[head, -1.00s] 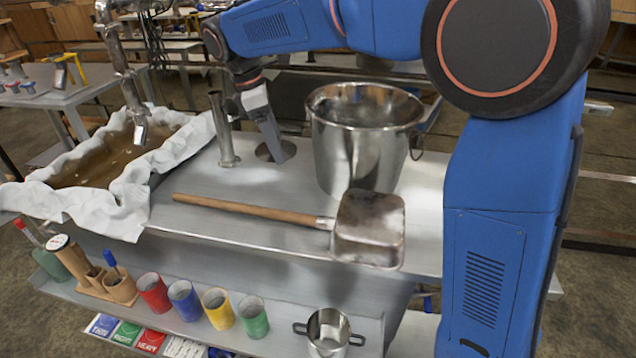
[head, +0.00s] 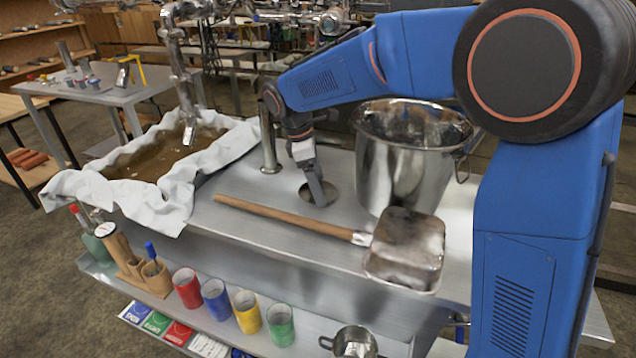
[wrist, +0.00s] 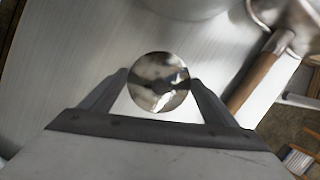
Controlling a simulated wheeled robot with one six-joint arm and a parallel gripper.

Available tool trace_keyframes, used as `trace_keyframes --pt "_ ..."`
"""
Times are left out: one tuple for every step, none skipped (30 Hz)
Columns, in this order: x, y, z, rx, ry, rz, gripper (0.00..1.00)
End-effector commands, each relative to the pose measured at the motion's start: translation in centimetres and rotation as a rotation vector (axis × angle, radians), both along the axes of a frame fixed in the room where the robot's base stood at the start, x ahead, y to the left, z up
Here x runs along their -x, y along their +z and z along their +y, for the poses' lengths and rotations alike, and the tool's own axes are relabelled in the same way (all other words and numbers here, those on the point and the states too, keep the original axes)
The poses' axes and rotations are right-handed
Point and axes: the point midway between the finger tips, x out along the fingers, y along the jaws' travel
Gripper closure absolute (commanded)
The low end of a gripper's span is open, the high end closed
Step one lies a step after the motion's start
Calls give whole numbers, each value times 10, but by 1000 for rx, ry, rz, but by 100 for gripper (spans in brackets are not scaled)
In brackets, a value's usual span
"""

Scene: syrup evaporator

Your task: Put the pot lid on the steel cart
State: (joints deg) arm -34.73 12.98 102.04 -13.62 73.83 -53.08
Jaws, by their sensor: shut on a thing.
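The pot lid is a small round shiny disc (wrist: 158,82) between my two fingers in the wrist view. In the head view it shows as a dark oval (head: 311,196) at the fingertips. My gripper (head: 320,192) points down and is shut on the lid, above the steel top (head: 245,225) with the pot and scoop. I cannot tell whether the lid touches that top, or whether this unit is the steel cart. The fingers also show in the wrist view (wrist: 160,88).
A tall steel pot (head: 395,170) stands right of my gripper. A scoop (head: 405,250) with a wooden handle lies in front. A steel post (head: 269,140) and a cloth-lined pan (head: 165,165) are left. Coloured cups (head: 247,311) stand on a lower shelf. A separate grey table (head: 90,92) is at back left.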

Motion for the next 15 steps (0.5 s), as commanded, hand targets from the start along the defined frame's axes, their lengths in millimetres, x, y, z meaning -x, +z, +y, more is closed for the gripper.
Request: trace_keyframes --pt "0 1 0 0 0 -1 41" --pt "0 1 0 0 0 -1 41" --pt "0 1 0 0 0 0 41" --pt "0 1 0 0 0 0 41" --pt "0 0 0 0 0 0 41" --pt "0 0 0 0 0 0 41" --pt "0 -1 0 0 0 0 41" --pt "0 -2 0 0 0 0 41" --pt "0 -2 0 0 0 -1 14" --pt "0 -2 0 0 0 -1 7" --pt "0 -2 0 0 0 -1 0" --pt "0 -2 0 0 0 -1 0" --pt "0 -2 0 0 0 -1 0" --pt "0 -2 0 0 0 -1 0" --pt "0 -2 0 0 0 0 0"
